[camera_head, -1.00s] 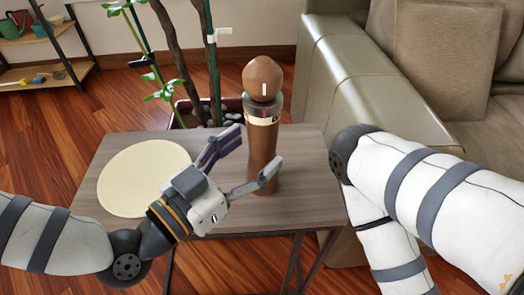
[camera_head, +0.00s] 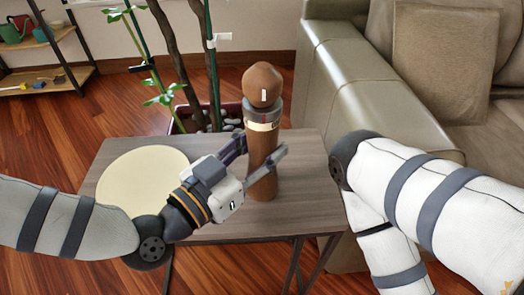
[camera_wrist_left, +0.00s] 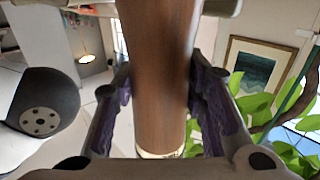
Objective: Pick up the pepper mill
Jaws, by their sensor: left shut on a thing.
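The pepper mill (camera_head: 262,112) is a tall brown wooden cylinder with a round knob on top and a grey and gold band below it. It stands upright on the small grey-brown side table (camera_head: 310,205). My left gripper (camera_head: 262,158) is shut around its body, below the band. In the left wrist view the mill's wooden body (camera_wrist_left: 158,75) fills the middle, between the purple-padded fingers (camera_wrist_left: 160,105). My right arm comes in from the right in the head view, but its gripper is not in view.
A round cream board (camera_head: 135,175) lies on the table's left side, close to my left forearm. A potted plant (camera_head: 185,90) stands behind the table. A beige leather sofa (camera_head: 365,80) is at the right. A shelf (camera_head: 45,75) stands at far left.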

